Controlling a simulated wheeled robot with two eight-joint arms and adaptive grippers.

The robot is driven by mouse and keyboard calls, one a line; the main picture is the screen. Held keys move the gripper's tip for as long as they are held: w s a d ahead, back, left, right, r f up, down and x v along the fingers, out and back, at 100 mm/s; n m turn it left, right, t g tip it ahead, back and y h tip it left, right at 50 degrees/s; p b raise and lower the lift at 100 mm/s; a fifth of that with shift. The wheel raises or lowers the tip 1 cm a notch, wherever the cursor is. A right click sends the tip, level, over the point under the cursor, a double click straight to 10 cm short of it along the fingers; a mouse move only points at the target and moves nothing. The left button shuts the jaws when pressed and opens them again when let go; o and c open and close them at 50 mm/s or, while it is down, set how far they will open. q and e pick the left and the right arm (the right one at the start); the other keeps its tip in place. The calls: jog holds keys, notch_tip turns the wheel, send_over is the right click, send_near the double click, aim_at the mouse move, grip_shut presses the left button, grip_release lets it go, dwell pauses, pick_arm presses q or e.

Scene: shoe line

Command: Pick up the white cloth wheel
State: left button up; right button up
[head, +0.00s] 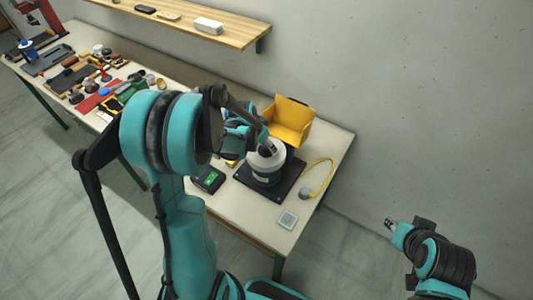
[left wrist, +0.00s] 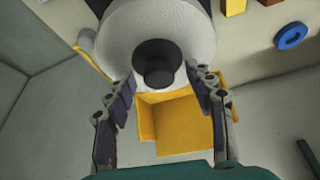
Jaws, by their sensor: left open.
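The white cloth wheel (head: 257,163) sits on a machine with a dark base plate (head: 247,184) on the near part of the bench. In the left wrist view the wheel (left wrist: 130,38) fills the top middle, with a dark round hub (left wrist: 157,64) in front of it. My left gripper (head: 266,146) is at the wheel in the head view. In the left wrist view it is open, its two fingers either side of the hub, below the wheel's middle. I cannot tell whether they touch it. My right gripper (head: 389,223) is at the right, away from the bench; its jaws are too small to read.
A yellow open box-shaped part (head: 291,117) stands just behind the wheel. A yellow cable (head: 326,176) and a small grey square (head: 288,219) lie to its right and front. A dark device with a green screen (head: 210,179) is at its left. Tools crowd the bench's far left.

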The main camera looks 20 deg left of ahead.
pick_arm(q)
jog(key=shift+w+d+f, duration=0.1)
jog(key=shift+w+f, duration=0.15)
jog(key=shift+f, duration=0.3)
grip_shut()
jog(key=shift+r, duration=0.15)
